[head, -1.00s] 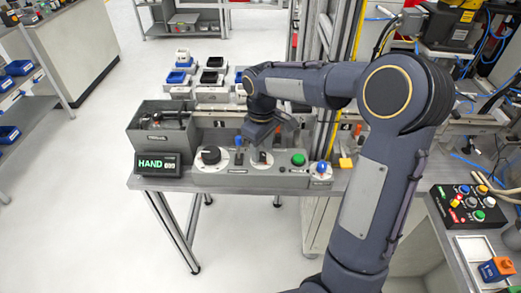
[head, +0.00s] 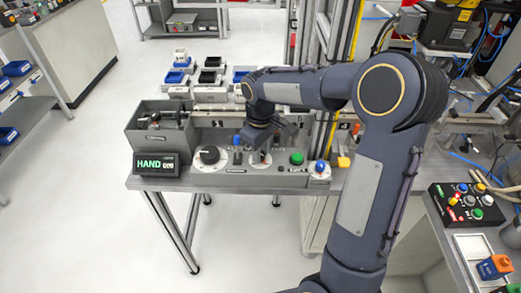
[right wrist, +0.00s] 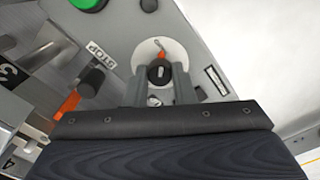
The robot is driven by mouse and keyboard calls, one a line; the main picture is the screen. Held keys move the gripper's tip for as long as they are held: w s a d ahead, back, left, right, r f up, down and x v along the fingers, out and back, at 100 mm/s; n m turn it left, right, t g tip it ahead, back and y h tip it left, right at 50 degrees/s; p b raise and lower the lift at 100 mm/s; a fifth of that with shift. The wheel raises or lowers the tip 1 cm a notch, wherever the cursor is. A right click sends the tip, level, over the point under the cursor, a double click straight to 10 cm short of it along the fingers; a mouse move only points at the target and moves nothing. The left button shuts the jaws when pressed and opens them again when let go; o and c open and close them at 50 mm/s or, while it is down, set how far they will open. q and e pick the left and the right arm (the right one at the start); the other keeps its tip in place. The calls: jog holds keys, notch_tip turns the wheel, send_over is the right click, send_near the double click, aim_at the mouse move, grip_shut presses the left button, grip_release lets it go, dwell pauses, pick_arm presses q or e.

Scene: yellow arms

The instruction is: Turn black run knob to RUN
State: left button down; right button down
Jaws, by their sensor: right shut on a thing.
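The black run knob (right wrist: 157,73) sits on a round white dial (right wrist: 150,52) in the right wrist view. An orange pointer mark shows at its edge, on the dial's upper side in that view. My right gripper (right wrist: 161,84) has its two grey fingers on either side of the knob, shut on it. In the head view the same dial (head: 260,167) is on the grey control panel, and my right gripper (head: 259,146) comes down over it from behind, hiding part of the knob. My left gripper is not in view.
A larger black knob (head: 209,155) is left of the dial, and a green button (head: 297,158) is to the right. A blue knob (head: 319,167) stands at the panel's right end. A display reading HAND (head: 156,164) is at the left. A STOP label (right wrist: 102,52) lies near the dial.

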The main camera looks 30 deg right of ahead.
jog(key=shift+m, duration=0.3)
jog(key=m, duration=0.3)
jog(key=shift+m, duration=0.4)
jog(key=m, duration=0.4)
jog(key=shift+m, duration=0.3)
jog(key=m+p, duration=0.1)
jog(key=m, duration=0.3)
jog(key=shift+r, duration=0.1)
jog(key=m, duration=0.4)
jog(key=shift+m, duration=0.3)
jog(key=shift+p, duration=0.3)
jog(key=c, duration=1.2)
grip_release()
